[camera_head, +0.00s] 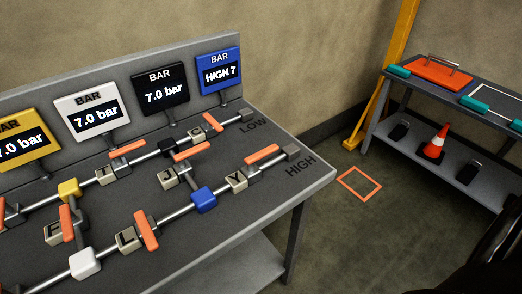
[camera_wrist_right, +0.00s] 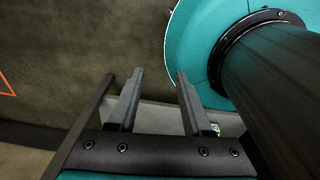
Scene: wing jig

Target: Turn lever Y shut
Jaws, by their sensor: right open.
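The Y block (camera_head: 237,181), a beige cube with a dark letter, sits on the front pipe near the bench's right end. Lever Y, an orange bar (camera_head: 262,154), is just to its right, close to the grey HIGH end piece. Its bar lies roughly in line with the pipe. My right gripper (camera_wrist_right: 159,76) shows only in the right wrist view; its two fingers are apart with nothing between them. Lever Y is not seen in that view. No gripper shows in the head view, and my left gripper is out of sight.
Other orange levers, such as the one by L (camera_head: 146,230), and a blue cube (camera_head: 204,199) crowd the bench (camera_head: 318,176). Right are a shelf table (camera_head: 455,95), a cone (camera_head: 436,142) and open floor.

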